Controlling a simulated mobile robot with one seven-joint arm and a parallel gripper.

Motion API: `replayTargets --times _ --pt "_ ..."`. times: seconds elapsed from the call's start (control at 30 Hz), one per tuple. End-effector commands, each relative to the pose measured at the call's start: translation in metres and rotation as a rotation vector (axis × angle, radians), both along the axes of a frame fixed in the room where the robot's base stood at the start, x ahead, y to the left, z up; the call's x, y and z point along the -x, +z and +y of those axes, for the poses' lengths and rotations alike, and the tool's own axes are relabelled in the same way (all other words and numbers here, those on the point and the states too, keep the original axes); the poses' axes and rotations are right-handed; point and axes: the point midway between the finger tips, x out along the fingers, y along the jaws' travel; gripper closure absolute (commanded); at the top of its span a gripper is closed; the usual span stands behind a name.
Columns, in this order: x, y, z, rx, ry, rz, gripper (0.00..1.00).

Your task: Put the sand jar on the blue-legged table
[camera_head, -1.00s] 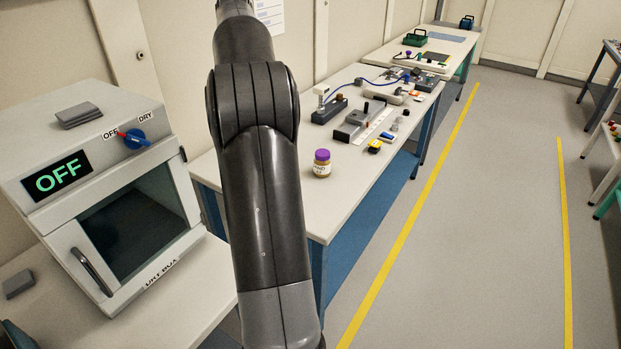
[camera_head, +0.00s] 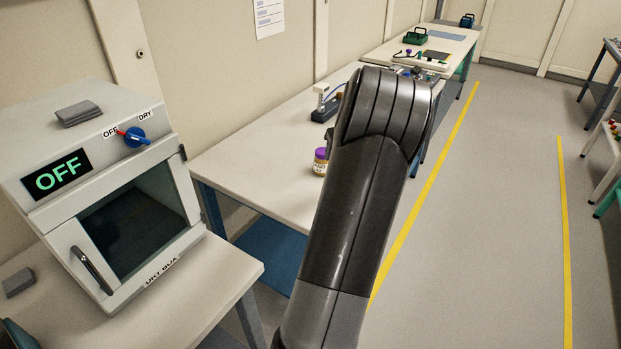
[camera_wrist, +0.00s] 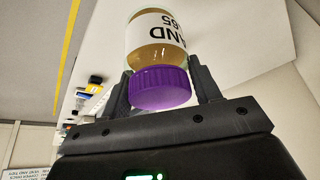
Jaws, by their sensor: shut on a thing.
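My gripper (camera_wrist: 160,92) is shut on the sand jar (camera_wrist: 155,45), a clear jar of tan contents with a purple lid. Its white label reads "AND" and "65" upside down in the wrist view. The fingers sit on either side of the lid. A pale tabletop shows behind the jar; I cannot tell whether the jar touches it. The blue-legged table (camera_head: 255,165) stands in the middle.
A white oven-like box (camera_head: 120,195) reading "OFF" stands on the near left bench (camera_head: 215,285). A device (camera_head: 325,103) stands farther back on the blue-legged table. The table's near left part is clear. A green-legged table (camera_head: 445,47) stands beyond. Floor is open at right.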

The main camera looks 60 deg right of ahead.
Motion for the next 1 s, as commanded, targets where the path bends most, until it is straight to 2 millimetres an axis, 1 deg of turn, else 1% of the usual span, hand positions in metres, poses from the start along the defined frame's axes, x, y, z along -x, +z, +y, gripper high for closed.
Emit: replayTargets --times 0.07,0.17,0.27,0.5,0.6,0.7,0.8,0.9,1.0 --pt "0.008 -0.004 -0.001 0.002 0.002 -0.001 0.76" --pt "0.007 -0.009 -0.001 0.001 0.008 -0.001 0.76" --pt "-0.007 -0.018 0.000 0.000 0.009 -0.002 0.76" --pt "-0.062 -0.051 0.004 -0.001 0.012 -0.001 0.76" --pt "-0.082 -0.063 0.005 0.000 0.011 -0.001 0.76" --pt "-0.095 -0.071 0.005 0.002 0.009 -0.001 0.76" --pt "-0.102 -0.076 0.005 0.001 0.006 0.000 0.76" --pt "-0.104 -0.079 0.005 0.002 0.006 -0.001 0.76" --pt "-0.104 -0.090 0.005 -0.001 0.006 0.000 0.76"
